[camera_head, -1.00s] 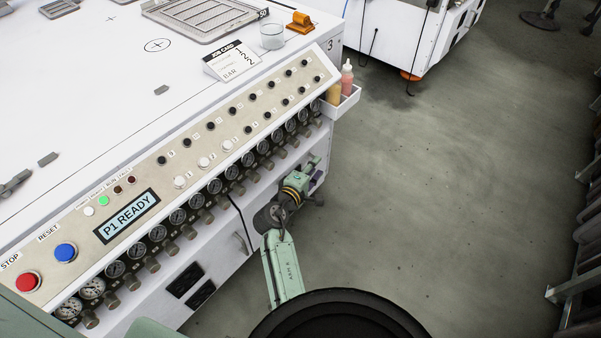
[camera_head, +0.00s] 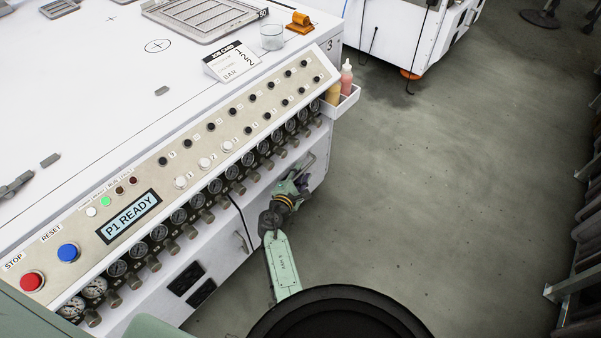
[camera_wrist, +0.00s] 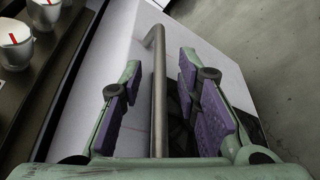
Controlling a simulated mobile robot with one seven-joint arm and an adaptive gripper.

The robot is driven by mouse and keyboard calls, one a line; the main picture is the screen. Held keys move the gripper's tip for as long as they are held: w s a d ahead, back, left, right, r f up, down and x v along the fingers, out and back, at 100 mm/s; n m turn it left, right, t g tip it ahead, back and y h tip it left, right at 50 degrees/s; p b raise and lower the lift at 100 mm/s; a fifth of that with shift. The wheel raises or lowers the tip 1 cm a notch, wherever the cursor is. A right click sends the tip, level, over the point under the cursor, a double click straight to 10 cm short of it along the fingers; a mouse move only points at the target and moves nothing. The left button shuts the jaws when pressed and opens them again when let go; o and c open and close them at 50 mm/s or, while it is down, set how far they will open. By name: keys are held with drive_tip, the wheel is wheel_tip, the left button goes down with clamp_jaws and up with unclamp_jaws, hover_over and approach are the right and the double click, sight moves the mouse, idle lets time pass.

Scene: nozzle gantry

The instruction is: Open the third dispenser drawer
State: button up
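In the wrist view, a grey metal bar handle (camera_wrist: 158,95) stands out from a white panel (camera_wrist: 205,50) and bends at its far end. My gripper (camera_wrist: 160,100) is open, with its purple finger pads on either side of the bar. Gaps show between the bar and both pads. In the head view, my gripper (camera_head: 303,178) is at the right end of the white machine's front (camera_head: 265,195), below the gauge row. A pale bar shows beside it there. I cannot tell the third drawer by any label, and no drawer stands visibly open.
The control panel (camera_head: 222,120) with buttons, a "P1 READY" display (camera_head: 129,216) and gauges with knobs overhangs the front. Another handle (camera_head: 241,240) is further left. A small tray (camera_head: 345,103) with bottles juts out at the right corner. The floor (camera_head: 440,190) at right is clear.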

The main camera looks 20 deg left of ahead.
drive_tip(key=shift+w, duration=0.25)
clamp_jaws()
idle(0.8)
